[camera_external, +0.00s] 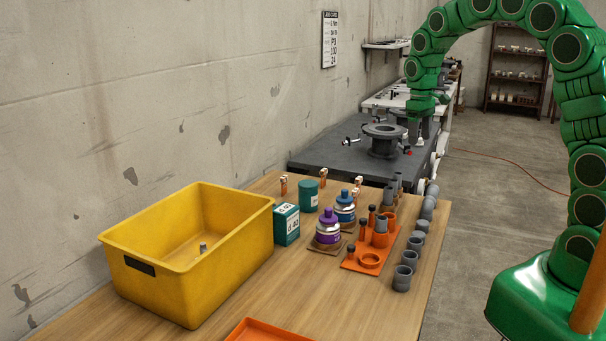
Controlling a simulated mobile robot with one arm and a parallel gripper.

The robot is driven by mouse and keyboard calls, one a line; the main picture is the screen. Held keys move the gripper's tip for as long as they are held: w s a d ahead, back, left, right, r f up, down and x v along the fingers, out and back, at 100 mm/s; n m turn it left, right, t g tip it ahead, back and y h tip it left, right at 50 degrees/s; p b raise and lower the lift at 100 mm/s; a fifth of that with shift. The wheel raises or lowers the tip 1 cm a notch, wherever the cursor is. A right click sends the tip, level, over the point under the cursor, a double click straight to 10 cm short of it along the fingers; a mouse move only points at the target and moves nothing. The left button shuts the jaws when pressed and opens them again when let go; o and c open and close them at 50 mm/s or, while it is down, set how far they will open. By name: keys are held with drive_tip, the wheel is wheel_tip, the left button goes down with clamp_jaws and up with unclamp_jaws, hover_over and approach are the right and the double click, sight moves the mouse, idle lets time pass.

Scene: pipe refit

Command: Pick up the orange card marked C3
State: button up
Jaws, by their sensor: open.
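Several small upright orange pieces with pale tops stand near the back of the wooden table: one at the left (283,186), one behind the teal cylinder (323,177), and others farther right (358,182). They may be the cards, but no C3 mark is legible, so I cannot tell which is the orange card marked C3. My gripper (419,136) is at the end of the green arm, over the dark bench beyond the wooden table, near a grey flange. It is open and apart from the orange pieces. Its fingertips are small and partly unclear.
A yellow bin (190,290) fills the table's left. Teal containers (286,225), purple-capped and blue-capped bottles (328,228), an orange rack (352,262) and grey fittings (402,279) crowd the right. An orange tray (262,330) lies in front. Bare wood lies between bin and rack.

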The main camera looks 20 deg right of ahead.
sight(358, 178)
drive_tip(key=w+a+f+n, duration=0.1)
drive_tip(key=w+a+f, duration=0.3)
drive_tip(key=w+f, duration=0.1)
drive_tip(key=w+a+f+n, duration=0.1)
drive_tip(key=w+a+f, duration=0.2)
drive_tip(key=w+f, duration=0.2)
drive_tip(key=w+a+f+n, duration=0.1)
drive_tip(key=w+a+f, duration=0.3)
drive_tip(key=w+f, duration=0.1)
drive_tip(key=shift+w+a+f+t, duration=0.25)
drive_tip(key=shift+w+a+t, duration=0.1)
drive_tip(key=shift+w, duration=0.35)
drive_tip(key=shift+s+f, duration=0.1)
drive_tip(key=shift+f, duration=3.8)
drive_tip(key=c, duration=1.1)
